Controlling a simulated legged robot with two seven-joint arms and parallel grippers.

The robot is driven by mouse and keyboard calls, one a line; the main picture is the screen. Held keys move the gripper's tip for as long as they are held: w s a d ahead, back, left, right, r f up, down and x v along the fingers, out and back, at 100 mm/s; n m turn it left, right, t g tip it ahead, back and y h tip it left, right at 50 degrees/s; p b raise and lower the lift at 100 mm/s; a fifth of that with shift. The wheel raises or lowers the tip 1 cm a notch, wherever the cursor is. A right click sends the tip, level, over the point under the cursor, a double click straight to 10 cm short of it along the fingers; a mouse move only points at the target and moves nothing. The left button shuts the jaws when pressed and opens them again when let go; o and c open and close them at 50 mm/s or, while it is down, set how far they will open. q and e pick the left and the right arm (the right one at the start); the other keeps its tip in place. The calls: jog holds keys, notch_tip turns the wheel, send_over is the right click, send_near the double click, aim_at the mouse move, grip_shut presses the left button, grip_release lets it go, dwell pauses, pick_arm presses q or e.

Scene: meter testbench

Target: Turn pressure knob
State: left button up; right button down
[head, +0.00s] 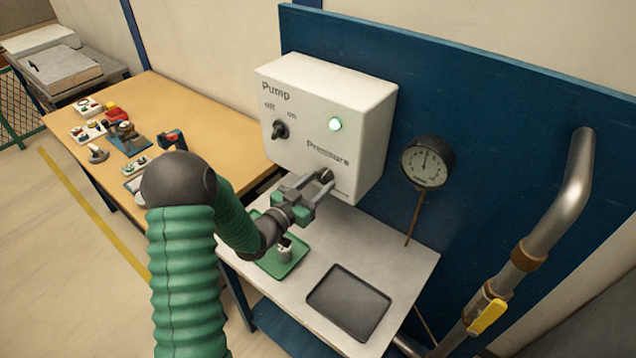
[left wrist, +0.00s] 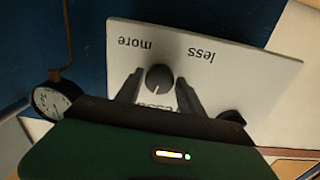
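The dark round pressure knob (head: 326,174) sits low on the front of the white pump box (head: 350,100), under the word "Pressure". In the left wrist view, the knob (left wrist: 159,78) has a pale pointer line, and "more" and "less" appear upside down above it. My left gripper (head: 320,184) is at the knob. In the left wrist view its two fingers (left wrist: 160,86) stand on either side of the knob, with a small gap showing at each side. It looks open around the knob. My right gripper is in neither view.
The pump switch (head: 281,129) and a lit green lamp (head: 336,125) are higher on the box. A round gauge (head: 428,161) is right of it. A green tray (head: 284,262) and a dark tray (head: 349,301) lie below. A pipe with a yellow valve handle (head: 487,316) stands at right.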

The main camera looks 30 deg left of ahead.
pick_arm(q)
grip_shut()
jog(key=shift+f+m+b, duration=0.25)
jog(key=shift+m+b, duration=0.15)
jog(key=shift+b, duration=0.3)
jog(key=shift+m, duration=0.3)
jog(key=shift+r, duration=0.2)
jog(key=shift+o, duration=2.2)
grip_release()
jog(key=s+a+p, duration=0.1)
jog(key=s+p, duration=0.1)
jog(key=s, duration=1.4)
jog(key=shift+s+a, duration=0.35)
